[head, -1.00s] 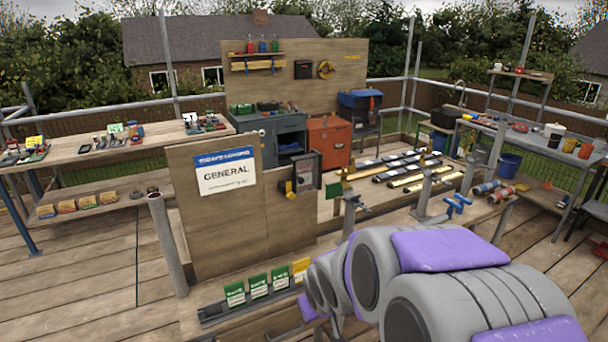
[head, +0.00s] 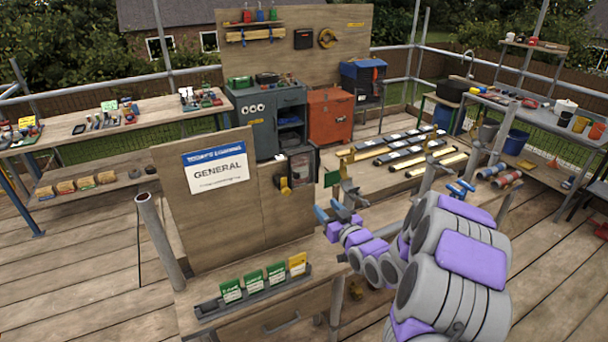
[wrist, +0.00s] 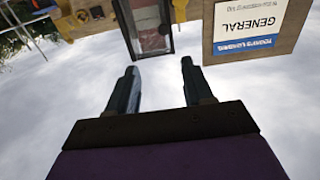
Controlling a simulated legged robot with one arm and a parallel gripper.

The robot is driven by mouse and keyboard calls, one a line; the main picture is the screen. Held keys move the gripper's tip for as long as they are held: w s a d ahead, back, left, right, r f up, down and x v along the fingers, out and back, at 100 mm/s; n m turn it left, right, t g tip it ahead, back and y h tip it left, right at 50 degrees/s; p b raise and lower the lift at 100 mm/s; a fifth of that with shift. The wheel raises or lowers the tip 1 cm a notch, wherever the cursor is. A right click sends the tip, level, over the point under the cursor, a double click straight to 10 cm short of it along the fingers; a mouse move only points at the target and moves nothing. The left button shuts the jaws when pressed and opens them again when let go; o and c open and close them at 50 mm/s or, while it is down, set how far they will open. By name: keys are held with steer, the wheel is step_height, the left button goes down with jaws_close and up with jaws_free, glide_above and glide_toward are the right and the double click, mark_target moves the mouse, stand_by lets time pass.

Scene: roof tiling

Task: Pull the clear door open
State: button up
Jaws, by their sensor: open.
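The clear door (head: 302,166) is a dark-framed see-through panel on a small box at the right end of the upright wooden board. It also shows in the wrist view (wrist: 148,22) at the top, where the picture is upside down. I cannot tell whether it stands ajar. My gripper (head: 331,211) is open and empty, below and slightly right of the door, apart from it. In the wrist view my gripper (wrist: 159,66) has its two dark fingers spread, pointing toward the door's frame with a gap between.
A yellow-and-black item (head: 284,185) is on the board just left of the door. A "GENERAL" sign (head: 215,167) is further left. Green and yellow cards (head: 254,280) stand in a rack on the bench below. A metal post (head: 160,243) stands at the left.

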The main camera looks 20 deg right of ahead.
steer(key=w+a, duration=0.2)
steer(key=w, duration=0.1)
glide_toward(297, 177)
steer(key=w+d, duration=0.1)
steer(key=w, duration=0.2)
steer(key=w+a, duration=0.1)
steer(key=w, duration=0.2)
steer(key=shift+w+a+r+b, duration=0.1)
steer(key=shift+w+a+b, duration=0.1)
steer(key=shift+a+b, duration=0.2)
steer(key=shift+w, duration=0.4)
steer(key=shift+w+d, duration=0.1)
steer(key=shift+w, duration=0.15)
steer(key=shift+w+d, duration=0.3)
steer(key=shift+d, duration=0.3)
steer(key=shift+a, duration=0.35)
steer(key=shift+c, duration=0.6)
steer(key=shift+a, duration=0.2)
steer(key=shift+c, duration=1.4)
steer(key=shift+d, duration=0.3)
jaws_close()
steer(key=shift+a, duration=0.1)
